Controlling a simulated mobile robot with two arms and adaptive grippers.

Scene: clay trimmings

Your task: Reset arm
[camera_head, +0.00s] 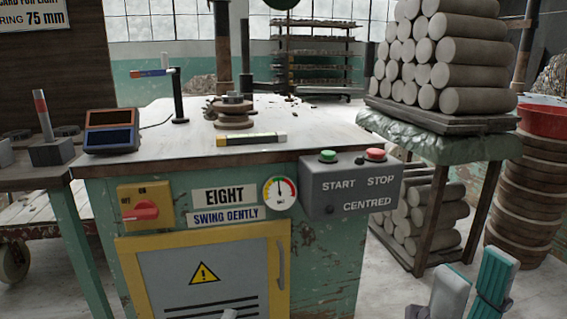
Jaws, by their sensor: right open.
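My right gripper (473,280) is low at the right of the head view, in front of the workbench's right side. Its pale grey and teal fingers stand apart, with nothing seen between them. It is well away from the bench top. On the bench a dark upright post (178,95) carries a short level arm (152,72) with blue and red-orange parts, pointing left. A round stacked wheel piece (233,112) stands right of the post, with dark crumbs around it.
The bench front (327,255) carries a START/STOP box (350,201) and a yellow switch (146,206). A yellow-edged bar (252,139) lies near the front edge. A rack of clay rolls (470,51) and a red bowl (543,121) on stacked discs stand at right.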

